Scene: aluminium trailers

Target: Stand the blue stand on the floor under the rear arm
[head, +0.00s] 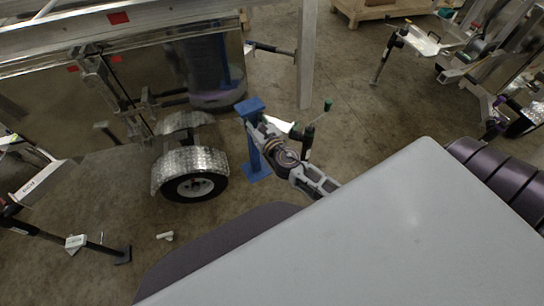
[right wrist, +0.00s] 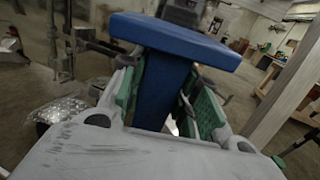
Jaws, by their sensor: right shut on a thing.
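The blue stand (head: 254,158) is upright or nearly so, with a flat top plate, a square post and a square base plate close to the floor. I cannot tell if the base touches the floor. My right gripper (head: 262,127) is shut on its post, just below the top plate. In the right wrist view the blue post (right wrist: 160,92) sits between the green finger pads of my right gripper (right wrist: 165,100), with the top plate above them. A dark bar (head: 272,49) sticks out beyond the trailer's side; I cannot tell if it is the rear arm. My left gripper is out of view.
The trailer wheel (head: 194,187) with its silver fender is left of the stand. A tall aluminium post (head: 306,60) rises behind it on the right. A small white piece (head: 165,236) lies on the floor. Clear concrete (head: 350,110) lies to the right.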

